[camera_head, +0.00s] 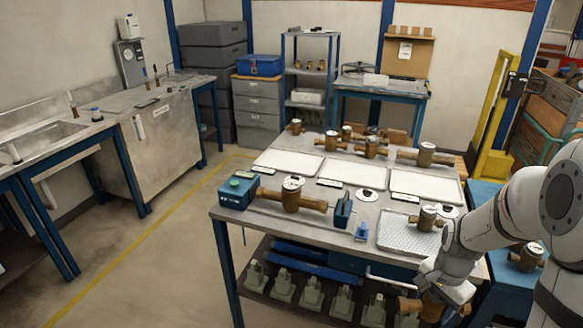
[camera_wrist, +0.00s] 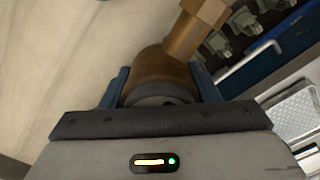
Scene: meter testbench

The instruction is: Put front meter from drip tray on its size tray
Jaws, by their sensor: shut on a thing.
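My gripper (camera_head: 441,289) is low at the right, in front of the table's front edge. It is shut on a brass meter (camera_head: 409,304), partly hidden by my wrist. In the wrist view the meter's round brass body (camera_wrist: 160,73) sits between the blue fingers, with a pipe end pointing up and right. The drip tray (camera_head: 393,238), a ribbed metal tray, lies at the table's front right with another brass meter (camera_head: 428,217) on it. Three white size trays lie behind: left (camera_head: 288,163), middle (camera_head: 357,172) and right (camera_head: 424,185). All three look empty.
A large brass meter (camera_head: 291,197) stands at the table's front left beside a teal box (camera_head: 238,190). Several meters (camera_head: 370,146) stand along the back edge. Another meter (camera_head: 526,257) is at the right. The lower shelf holds several grey-green fixtures (camera_head: 312,294).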

